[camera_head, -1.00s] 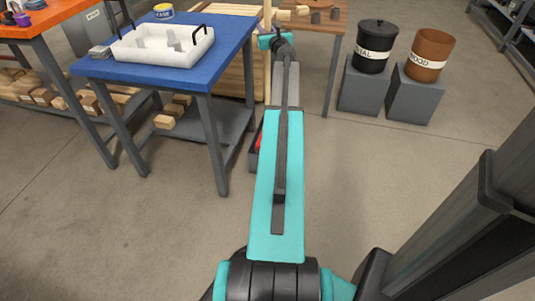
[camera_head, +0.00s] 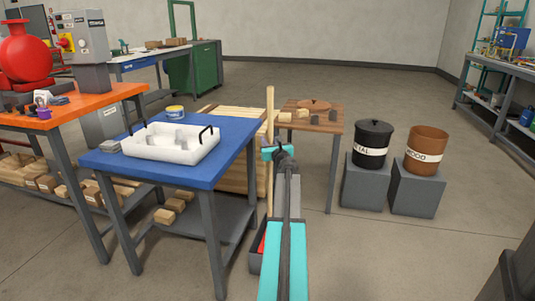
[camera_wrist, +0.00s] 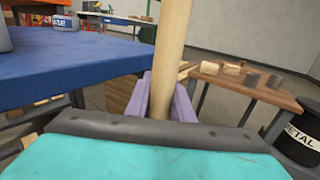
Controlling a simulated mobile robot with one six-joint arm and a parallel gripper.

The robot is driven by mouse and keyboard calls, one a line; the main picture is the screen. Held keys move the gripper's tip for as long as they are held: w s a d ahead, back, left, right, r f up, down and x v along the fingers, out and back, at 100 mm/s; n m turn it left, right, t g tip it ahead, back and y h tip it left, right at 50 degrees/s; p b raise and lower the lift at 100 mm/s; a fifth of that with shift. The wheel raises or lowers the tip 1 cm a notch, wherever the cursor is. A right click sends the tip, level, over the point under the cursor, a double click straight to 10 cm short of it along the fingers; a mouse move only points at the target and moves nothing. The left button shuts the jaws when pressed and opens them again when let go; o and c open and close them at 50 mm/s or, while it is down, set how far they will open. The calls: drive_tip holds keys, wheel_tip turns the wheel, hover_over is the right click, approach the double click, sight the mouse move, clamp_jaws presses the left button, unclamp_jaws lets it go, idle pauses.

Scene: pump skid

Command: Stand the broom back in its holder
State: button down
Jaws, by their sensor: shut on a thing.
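The broom is a pale wooden handle (camera_head: 270,122) standing about upright beside the blue table, with a red part (camera_head: 262,243) low down. My gripper (camera_wrist: 170,97) is shut on the handle, its purple fingers on either side of it in the wrist view. In the head view my arm reaches forward to the handle and hides part of it. A dark grey box-like holder (camera_head: 256,260) sits on the floor around the broom's lower end. My arm covers much of it, so I cannot tell whether the broom is seated in it.
The blue table (camera_head: 190,178) with a white tray (camera_head: 165,155) stands close left. A brown table (camera_head: 325,125) with wooden blocks is behind. A black METAL bin (camera_head: 372,146) and a brown WOOD bin (camera_head: 426,150) stand on grey blocks at right. Floor between is clear.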

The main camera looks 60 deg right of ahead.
drive_tip(key=shift+f+b, duration=1.3)
drive_tip(key=shift+f, duration=1.1)
drive_tip(key=c, duration=1.5)
unclamp_jaws()
drive_tip(key=shift+f, duration=0.15)
drive_tip(key=shift+c, duration=0.2)
drive_tip(key=shift+r, duration=0.2)
drive_tip(key=p+v, duration=0.3)
drive_tip(key=v, duration=0.9)
drive_tip(key=shift+f, duration=0.15)
drive_tip(key=shift+s, duration=0.1)
